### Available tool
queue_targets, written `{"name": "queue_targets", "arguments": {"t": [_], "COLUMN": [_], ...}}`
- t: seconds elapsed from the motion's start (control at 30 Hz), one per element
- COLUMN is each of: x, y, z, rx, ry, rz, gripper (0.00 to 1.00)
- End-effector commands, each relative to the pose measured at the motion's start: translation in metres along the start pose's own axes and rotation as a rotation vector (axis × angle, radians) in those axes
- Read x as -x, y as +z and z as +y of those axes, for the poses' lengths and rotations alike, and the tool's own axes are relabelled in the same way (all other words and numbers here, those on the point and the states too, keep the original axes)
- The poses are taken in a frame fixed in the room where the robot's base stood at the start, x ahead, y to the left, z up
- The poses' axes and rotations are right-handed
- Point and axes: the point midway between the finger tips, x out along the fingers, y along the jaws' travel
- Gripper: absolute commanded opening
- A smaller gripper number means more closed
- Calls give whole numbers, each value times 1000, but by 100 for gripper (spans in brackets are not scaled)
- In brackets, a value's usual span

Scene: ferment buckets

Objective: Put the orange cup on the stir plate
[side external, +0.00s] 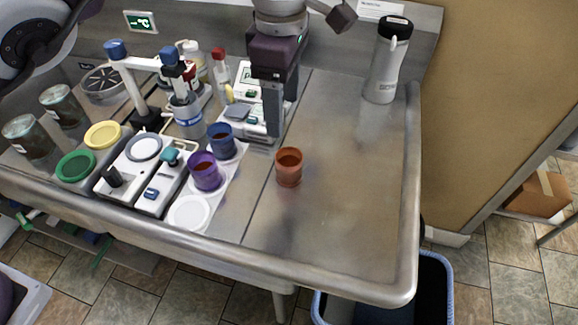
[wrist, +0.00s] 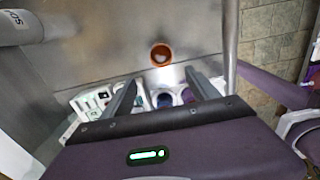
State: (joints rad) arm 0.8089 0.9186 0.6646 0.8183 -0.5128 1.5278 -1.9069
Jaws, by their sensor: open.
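The orange cup (side external: 289,170) stands upright on the bare metal counter, right of the purple and blue cups. It also shows in the wrist view (wrist: 161,54), beyond my fingertips and between their lines. A white box with a round grey top and a black knob, which looks like the stir plate (side external: 128,166), sits at the left of the counter; its top looks empty. My gripper (side external: 273,122) is open and empty, behind the orange cup in the side view and apart from it. The wrist view shows its two spread fingers (wrist: 163,84).
A purple cup (side external: 205,172) and a blue cup (side external: 222,140) stand on a white mat with a white disc (side external: 188,213). Bottles and a blue-topped stand crowd the back left. A grey flask (side external: 386,62) stands back right. The counter right of the orange cup is clear.

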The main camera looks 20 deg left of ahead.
Motion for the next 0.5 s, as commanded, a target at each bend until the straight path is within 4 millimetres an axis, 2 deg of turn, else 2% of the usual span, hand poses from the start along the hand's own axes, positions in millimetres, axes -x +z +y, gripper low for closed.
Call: {"name": "queue_targets", "arguments": {"t": [0.23, 0.5], "x": [-63, -102], "y": [-1, 1], "z": [-1, -3], "rx": [2, 2], "ry": [-6, -4], "rz": [3, 2], "gripper": [69, 69]}}
